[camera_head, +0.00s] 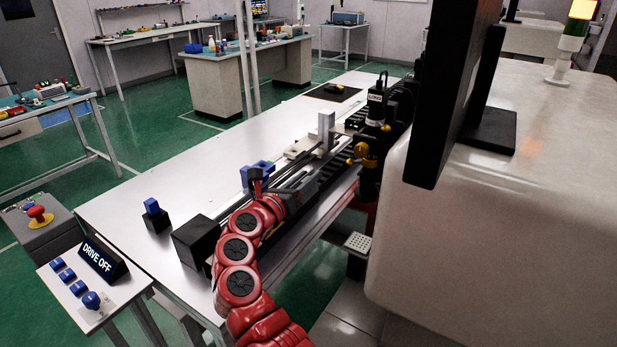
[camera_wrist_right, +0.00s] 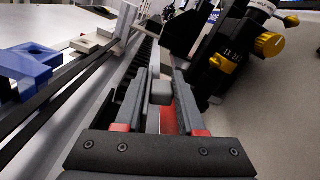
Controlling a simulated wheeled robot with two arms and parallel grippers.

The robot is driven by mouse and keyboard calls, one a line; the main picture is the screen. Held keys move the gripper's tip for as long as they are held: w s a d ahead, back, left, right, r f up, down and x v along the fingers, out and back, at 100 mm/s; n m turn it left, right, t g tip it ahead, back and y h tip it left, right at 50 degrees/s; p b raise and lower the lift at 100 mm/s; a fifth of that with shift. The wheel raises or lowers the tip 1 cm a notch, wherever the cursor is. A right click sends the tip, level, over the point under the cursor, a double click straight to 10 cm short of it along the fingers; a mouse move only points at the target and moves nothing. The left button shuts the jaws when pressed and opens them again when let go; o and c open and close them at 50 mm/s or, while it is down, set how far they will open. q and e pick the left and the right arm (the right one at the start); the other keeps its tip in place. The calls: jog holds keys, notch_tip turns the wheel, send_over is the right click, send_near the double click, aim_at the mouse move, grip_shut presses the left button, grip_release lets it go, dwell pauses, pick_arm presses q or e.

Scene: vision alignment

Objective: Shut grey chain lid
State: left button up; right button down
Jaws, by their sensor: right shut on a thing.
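My red right arm reaches up from the bottom of the head view, and its gripper (camera_head: 297,187) is low over the black cable chain (camera_head: 338,170) along the right side of the bench. In the right wrist view my right gripper (camera_wrist_right: 161,82) has its two grey fingers closed around a small grey block, which looks like part of the grey chain lid (camera_wrist_right: 160,92). How far the lid is open is hard to tell, because the fingers and arm cover much of it. The chain also shows in the wrist view, running away beyond the fingers. My left gripper is out of view.
A blue clamp (camera_head: 258,171) and rails lie left of the gripper. A black device with yellow knobs (camera_wrist_right: 231,52) stands close on the right. A large white housing (camera_head: 500,210) and dark monitor (camera_head: 450,90) bound the right side. The bench's left surface (camera_head: 180,185) is mostly clear.

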dwell(0.3)
jog(key=c, duration=0.6)
grip_release()
